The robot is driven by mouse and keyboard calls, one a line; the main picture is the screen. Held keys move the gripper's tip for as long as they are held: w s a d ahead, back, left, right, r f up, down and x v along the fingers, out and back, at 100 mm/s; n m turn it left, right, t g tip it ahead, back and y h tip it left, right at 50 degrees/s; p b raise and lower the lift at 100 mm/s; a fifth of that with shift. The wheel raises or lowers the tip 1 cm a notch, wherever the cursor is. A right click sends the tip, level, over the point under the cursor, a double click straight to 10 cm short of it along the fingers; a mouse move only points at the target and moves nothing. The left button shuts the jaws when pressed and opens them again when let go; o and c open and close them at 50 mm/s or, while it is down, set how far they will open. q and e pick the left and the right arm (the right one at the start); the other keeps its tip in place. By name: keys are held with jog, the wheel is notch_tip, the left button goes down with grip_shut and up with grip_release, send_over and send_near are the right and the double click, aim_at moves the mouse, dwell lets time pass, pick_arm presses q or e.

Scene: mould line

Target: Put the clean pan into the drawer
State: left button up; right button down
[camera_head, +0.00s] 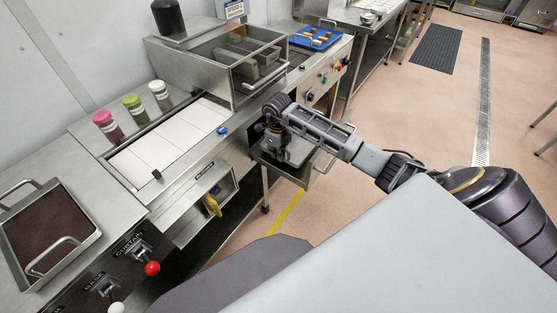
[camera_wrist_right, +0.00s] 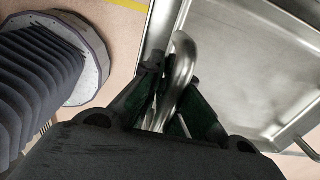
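The clean pan (camera_head: 299,151) is a shallow bare steel tray with loop handles, at the front of the steel line in the head view. In the right wrist view the pan (camera_wrist_right: 240,65) is empty, and one loop handle runs between my fingers. My right gripper (camera_wrist_right: 176,105) is closed around that handle. In the head view the gripper (camera_head: 271,138) is at the pan's left side, partly hidden by its own wrist. A steel drawer-like box (camera_head: 196,217) with a yellow handle juts from the counter front, left of the pan. My left gripper is out of view.
A pan with brown contents (camera_head: 47,228) sits on the left counter. Three coloured-top jars (camera_head: 132,104) stand behind white tiles (camera_head: 170,137). A glass-fronted box (camera_head: 225,62) and a blue tray (camera_head: 315,38) are farther back. The floor (camera_head: 405,110) right of the line is open.

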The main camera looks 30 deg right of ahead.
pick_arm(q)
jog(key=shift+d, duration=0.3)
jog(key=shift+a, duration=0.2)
pick_arm(e)
jog(key=shift+f, duration=0.1)
jog(key=shift+f, duration=1.8)
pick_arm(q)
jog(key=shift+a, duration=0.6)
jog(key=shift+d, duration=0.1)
